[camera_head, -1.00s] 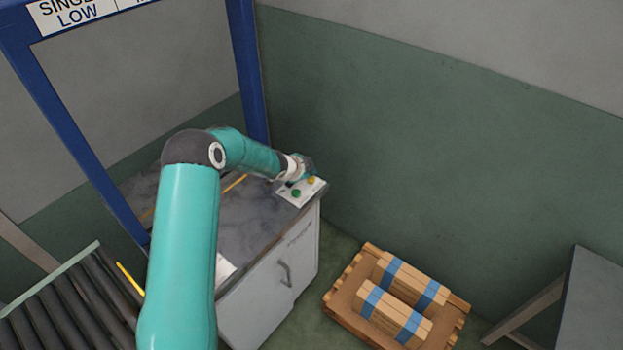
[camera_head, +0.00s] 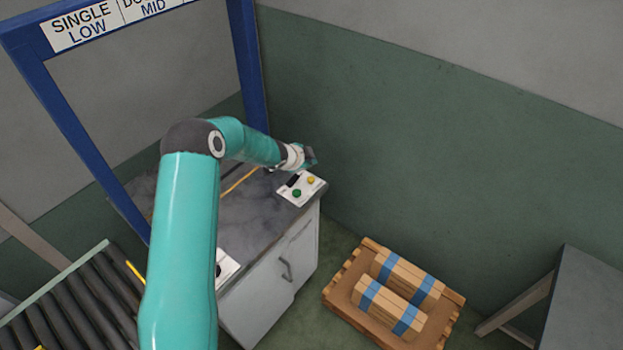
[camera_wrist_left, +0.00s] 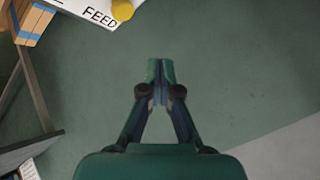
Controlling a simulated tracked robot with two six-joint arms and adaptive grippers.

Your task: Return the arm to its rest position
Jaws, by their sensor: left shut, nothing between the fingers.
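My left arm (camera_head: 185,240) rises from the bottom of the head view and bends right over the cabinet. My left gripper (camera_head: 311,156) is at its end, above and just behind the control box (camera_head: 301,187) with a green and a yellow button. It is apart from the box. In the left wrist view the gripper's fingertips (camera_wrist_left: 161,72) are together with nothing between them. A yellow button (camera_wrist_left: 122,10) and a white panel marked FEED (camera_wrist_left: 75,8) show at the top of that view. My right gripper is not in view.
The control box stands on a grey-topped cabinet (camera_head: 275,285). A blue frame (camera_head: 250,70) rises behind. A roller conveyor (camera_head: 75,305) lies at the lower left. A pallet (camera_head: 345,290) with strapped wooden blocks is on the floor at right. A grey table (camera_head: 590,305) stands far right.

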